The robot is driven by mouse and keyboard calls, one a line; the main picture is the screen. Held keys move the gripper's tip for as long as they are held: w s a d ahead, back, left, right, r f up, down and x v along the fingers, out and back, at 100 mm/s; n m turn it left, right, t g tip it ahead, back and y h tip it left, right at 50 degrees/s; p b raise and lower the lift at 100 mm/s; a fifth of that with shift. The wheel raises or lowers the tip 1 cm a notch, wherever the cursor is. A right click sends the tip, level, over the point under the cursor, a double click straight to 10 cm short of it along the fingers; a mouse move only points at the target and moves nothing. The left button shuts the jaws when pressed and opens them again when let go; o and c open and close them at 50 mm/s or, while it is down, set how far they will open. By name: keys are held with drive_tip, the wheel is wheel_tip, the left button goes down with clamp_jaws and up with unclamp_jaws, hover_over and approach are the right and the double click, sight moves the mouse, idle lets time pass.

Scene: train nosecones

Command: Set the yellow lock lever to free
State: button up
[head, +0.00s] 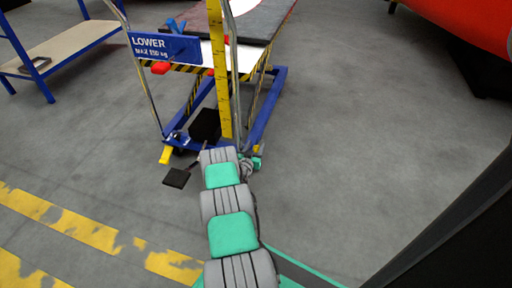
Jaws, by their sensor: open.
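The yellow lock lever (166,155) is small and sticks out low at the near left foot of a blue lift cart (262,110), just above the floor. Its exact setting is too small to read. My arm reaches up from the bottom of the head view. My gripper (257,158) is at the arm's far end, low by the cart's near right corner. It is open, small and partly hidden by my arm, and its fingertips are hard to make out. It is to the right of the lever and apart from it.
A black foot pedal (176,178) sticks out right of the lever. A yellow ruler post (220,70) and a blue "LOWER" sign (165,47) stand above. A blue-framed bench (60,48) is at upper left, a red body (470,22) at upper right.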

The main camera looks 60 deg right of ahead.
drive_tip(key=shift+a, duration=0.1)
drive_tip(key=p+v, duration=0.3)
drive_tip(key=v, duration=0.4)
drive_tip(key=shift+a, duration=0.35)
